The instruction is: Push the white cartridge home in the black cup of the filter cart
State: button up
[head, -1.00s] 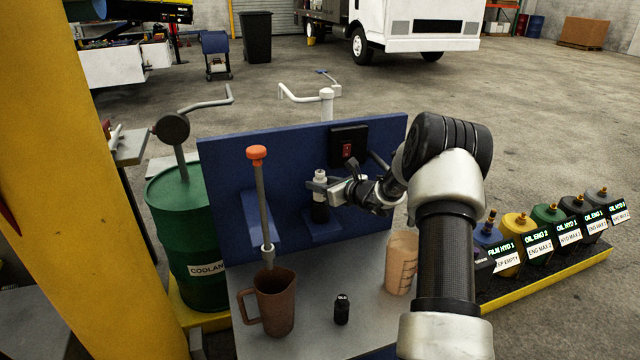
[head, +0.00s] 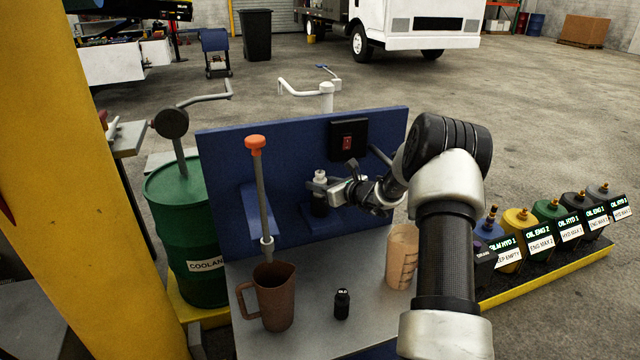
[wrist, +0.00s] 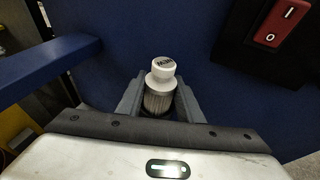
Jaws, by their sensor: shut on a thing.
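The white cartridge (wrist: 160,82) stands upright between the fingers of my gripper (wrist: 158,100) in the wrist view, with a white cap marked with dark letters and a pleated body below. In the head view the cartridge (head: 320,176) shows as a small white top over the black cup (head: 319,205) on the blue filter cart (head: 225,155). My gripper (head: 318,187) is shut on the cartridge just above the cup. The fingers and gripper body hide the cartridge's lower part, so I cannot tell how deep it sits.
An orange-topped rod (head: 257,180) rises left of my gripper. A switch box (head: 348,140) is mounted on the panel. A green drum (head: 185,235) stands left.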

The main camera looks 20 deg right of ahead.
jog(key=shift+f+b, duration=0.55)
jog(key=shift+f, duration=0.3)
